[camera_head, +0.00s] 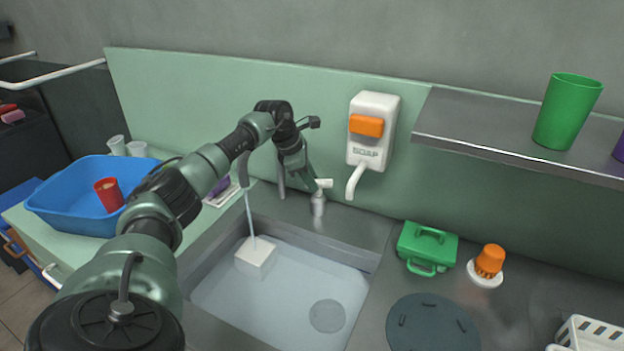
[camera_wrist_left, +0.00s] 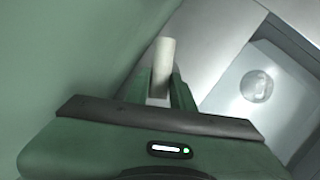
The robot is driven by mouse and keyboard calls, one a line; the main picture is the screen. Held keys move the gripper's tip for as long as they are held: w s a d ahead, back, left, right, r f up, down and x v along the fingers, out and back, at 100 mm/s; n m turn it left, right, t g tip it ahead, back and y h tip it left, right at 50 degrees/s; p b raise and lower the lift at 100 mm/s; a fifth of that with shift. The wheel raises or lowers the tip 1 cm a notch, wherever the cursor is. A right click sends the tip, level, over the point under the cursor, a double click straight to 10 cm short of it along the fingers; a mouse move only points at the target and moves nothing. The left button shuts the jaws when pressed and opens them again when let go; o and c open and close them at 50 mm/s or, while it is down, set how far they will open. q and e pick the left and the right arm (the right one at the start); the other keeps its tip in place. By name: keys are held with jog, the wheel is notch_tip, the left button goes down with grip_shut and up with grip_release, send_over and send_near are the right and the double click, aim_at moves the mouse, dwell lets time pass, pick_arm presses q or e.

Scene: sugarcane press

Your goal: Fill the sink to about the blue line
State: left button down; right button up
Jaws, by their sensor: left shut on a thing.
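The steel sink (camera_head: 370,262) is set in the counter, with a pale bluish bottom and a round grey drain or plug (camera_head: 327,316). A thin stream of water (camera_head: 250,215) falls from the spout (camera_head: 244,168) near a white block (camera_head: 256,258) in the sink. I cannot make out the blue line or the water level. My left gripper (camera_head: 317,184) is at the faucet's handle base (camera_head: 318,204), shut on the pale lever (camera_wrist_left: 164,62), which stands between its fingers in the left wrist view. The sink's drain (camera_wrist_left: 257,86) shows there too. My right gripper is not in view.
A soap dispenser (camera_head: 374,132) hangs on the wall right of the gripper. A green box (camera_head: 427,248), an orange-topped brush (camera_head: 489,262) and a dark round lid (camera_head: 432,325) lie right of the sink. A blue basin (camera_head: 75,205) stands left. A shelf (camera_head: 480,135) holds a green cup (camera_head: 567,110).

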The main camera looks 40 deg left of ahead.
pick_arm(q)
jog(key=m, duration=0.1)
jog(key=m+h, duration=0.1)
jog(key=shift+w+a+r+m+g, duration=0.1)
jog(key=shift+w+a+m+g, duration=0.15)
jog(key=shift+w+m+g, duration=0.05)
jog(key=shift+w+a+m+g+h+b, duration=0.15)
jog(key=shift+m+h+b, duration=0.15)
jog(key=shift+m, duration=0.35)
jog(key=shift+d+m+g+h+b, duration=0.1)
jog(key=shift+m+g+h+b, duration=0.1)
jog(key=shift+m+b, duration=0.35)
jog(key=shift+a+m, duration=0.1)
jog(key=shift+m, duration=0.3)
jog(key=c, duration=1.2)
grip_release()
